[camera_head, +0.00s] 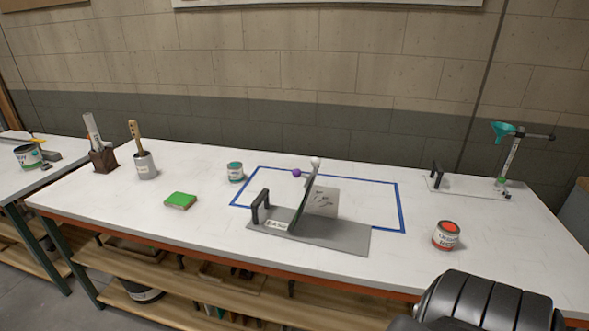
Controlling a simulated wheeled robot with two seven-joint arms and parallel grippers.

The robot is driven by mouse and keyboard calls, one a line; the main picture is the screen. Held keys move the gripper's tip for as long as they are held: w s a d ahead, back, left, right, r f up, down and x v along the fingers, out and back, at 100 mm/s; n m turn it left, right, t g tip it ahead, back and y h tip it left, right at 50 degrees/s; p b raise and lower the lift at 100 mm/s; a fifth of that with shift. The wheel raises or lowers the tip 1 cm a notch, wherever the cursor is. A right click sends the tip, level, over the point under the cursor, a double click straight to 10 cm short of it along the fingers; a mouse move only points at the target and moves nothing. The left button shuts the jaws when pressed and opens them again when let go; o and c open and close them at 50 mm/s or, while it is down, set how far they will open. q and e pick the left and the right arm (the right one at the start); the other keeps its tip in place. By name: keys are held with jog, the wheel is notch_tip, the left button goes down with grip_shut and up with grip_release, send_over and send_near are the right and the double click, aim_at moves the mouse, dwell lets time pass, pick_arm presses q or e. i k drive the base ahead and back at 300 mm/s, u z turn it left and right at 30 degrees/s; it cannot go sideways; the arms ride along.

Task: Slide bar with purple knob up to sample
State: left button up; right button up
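The purple knob (296,173) is small and round and sits at the far left side of a grey stand, near its upright. The bar it belongs to is too small to make out clearly. The stand's grey base plate (340,238) lies on the white table, with a black handle (260,206) at its left. A light grey panel with dark marks (322,202), possibly the sample, stands on the plate beside a thin slanted upright topped by a white ball (315,162). Neither gripper shows; a black ribbed part of my arm fills the bottom right.
Blue tape (402,205) outlines a rectangle around the stand. A teal can (236,172), green block (180,200) and brush pot (146,166) stand left. An orange-topped can (446,236) and a stand with a teal funnel (505,130) are right.

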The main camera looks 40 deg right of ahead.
aim_at(296, 173)
jog(key=z, duration=0.45)
jog(key=i, duration=0.85)
jog(key=z, duration=1.15)
jog(key=i, duration=0.45)
jog(key=u, duration=0.6)
